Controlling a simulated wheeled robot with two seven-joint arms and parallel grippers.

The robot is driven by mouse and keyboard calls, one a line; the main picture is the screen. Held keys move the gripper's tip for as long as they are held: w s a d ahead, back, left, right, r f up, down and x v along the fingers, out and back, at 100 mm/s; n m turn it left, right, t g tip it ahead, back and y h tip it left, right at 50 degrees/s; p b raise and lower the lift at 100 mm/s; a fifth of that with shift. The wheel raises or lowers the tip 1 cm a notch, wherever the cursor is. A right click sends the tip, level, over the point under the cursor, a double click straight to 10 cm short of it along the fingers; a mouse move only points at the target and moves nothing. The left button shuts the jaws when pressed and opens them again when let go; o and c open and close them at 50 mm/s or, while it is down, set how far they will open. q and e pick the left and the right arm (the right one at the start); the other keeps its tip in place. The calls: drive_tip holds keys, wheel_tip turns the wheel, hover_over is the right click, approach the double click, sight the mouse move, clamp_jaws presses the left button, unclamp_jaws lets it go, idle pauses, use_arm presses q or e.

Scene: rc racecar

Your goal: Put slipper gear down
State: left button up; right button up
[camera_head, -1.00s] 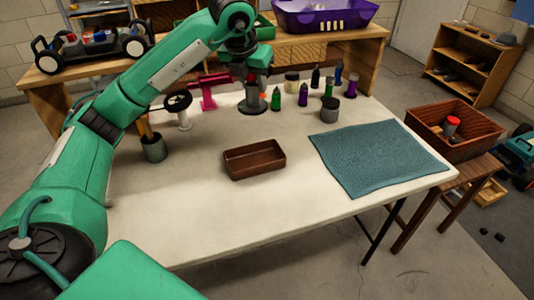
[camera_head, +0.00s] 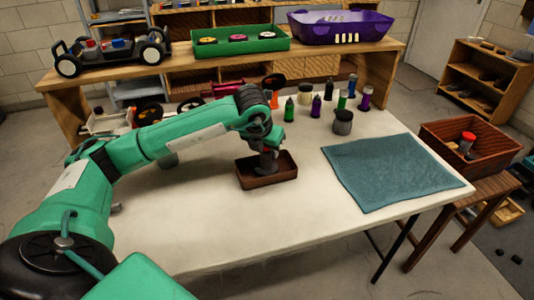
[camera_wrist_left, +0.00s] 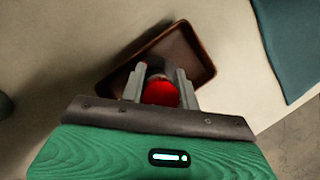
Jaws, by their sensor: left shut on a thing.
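My left gripper (camera_head: 267,163) is over the small brown tray (camera_head: 284,173), its fingertips low and close to the tray's inside. In the left wrist view my left gripper (camera_wrist_left: 160,88) is shut on a red, rounded thing with a dark part at its far end, which I take to be the slipper gear (camera_wrist_left: 161,93). The fingers hide its sides, and I cannot tell whether it touches the tray floor. The tray (camera_wrist_left: 194,45) also shows in the left wrist view, beyond and around the fingertips. My right gripper is not in view.
A teal mat (camera_head: 392,172) lies to the right of the tray on the white table (camera_head: 225,225). Several small bottles and a dark jar (camera_head: 343,122) stand behind. A green tray (camera_head: 240,41) and a purple bin (camera_head: 340,27) are on the back bench. The table front is clear.

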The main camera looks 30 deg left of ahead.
use_arm(q)
drive_tip(key=shift+f, duration=0.75)
drive_tip(key=o, duration=1)
drive_tip(key=shift+f, duration=0.1)
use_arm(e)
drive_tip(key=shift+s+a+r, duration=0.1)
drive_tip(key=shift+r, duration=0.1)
use_arm(q)
drive_tip(key=shift+r, duration=0.3)
drive_tip(key=v, duration=1.1)
drive_tip(key=shift+s+r+p, duration=0.25)
drive_tip(key=shift+r+p, duration=0.05)
drive_tip(key=shift+p, duration=0.1)
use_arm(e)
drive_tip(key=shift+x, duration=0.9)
